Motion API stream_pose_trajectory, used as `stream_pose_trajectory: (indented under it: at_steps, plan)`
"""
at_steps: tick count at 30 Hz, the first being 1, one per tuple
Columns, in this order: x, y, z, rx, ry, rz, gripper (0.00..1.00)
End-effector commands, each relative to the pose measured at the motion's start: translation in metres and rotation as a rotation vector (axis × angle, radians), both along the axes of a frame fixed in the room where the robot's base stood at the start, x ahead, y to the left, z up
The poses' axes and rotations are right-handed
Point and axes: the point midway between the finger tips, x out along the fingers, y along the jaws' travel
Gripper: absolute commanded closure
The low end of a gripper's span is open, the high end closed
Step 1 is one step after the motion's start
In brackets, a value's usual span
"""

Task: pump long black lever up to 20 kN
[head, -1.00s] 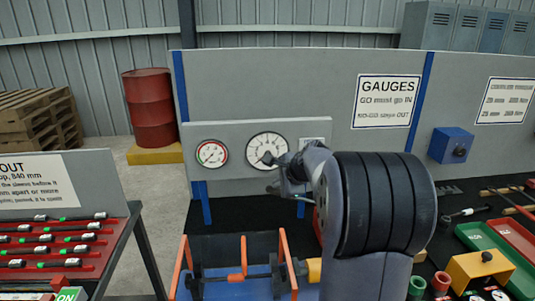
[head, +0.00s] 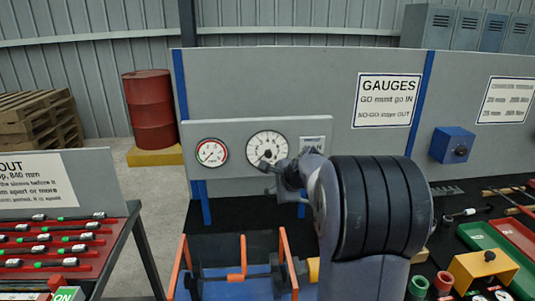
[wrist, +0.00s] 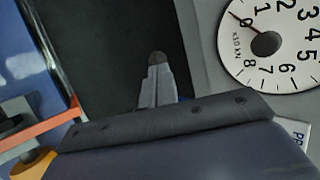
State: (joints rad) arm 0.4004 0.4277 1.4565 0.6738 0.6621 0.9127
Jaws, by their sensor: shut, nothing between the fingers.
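The long black lever cannot be made out for sure in either view; my arm covers part of the bench. The large white dial gauge (head: 267,148) is on the grey panel behind the bench. It also shows in the wrist view (wrist: 290,45), marked x10 kN, with its needle near the 0. My gripper (head: 266,166) is in front of the gauge's lower edge in the head view. In the wrist view my gripper (wrist: 157,60) is shut and empty, its tip over a dark surface.
A smaller gauge (head: 211,152) is left of the large one. An orange-framed blue fixture (head: 243,280) stands below. Right of my arm are a yellow block (head: 480,270), a green tray (head: 490,240) and red rings. A red tool rack (head: 55,245) is at left.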

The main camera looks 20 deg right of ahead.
Motion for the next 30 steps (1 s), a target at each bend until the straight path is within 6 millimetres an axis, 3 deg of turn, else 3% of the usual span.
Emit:
stream_pose_trajectory:
  at_steps: [30]
  plan:
    - [0.002,0.005,-0.018,0.0,0.001,0.0,1.0]
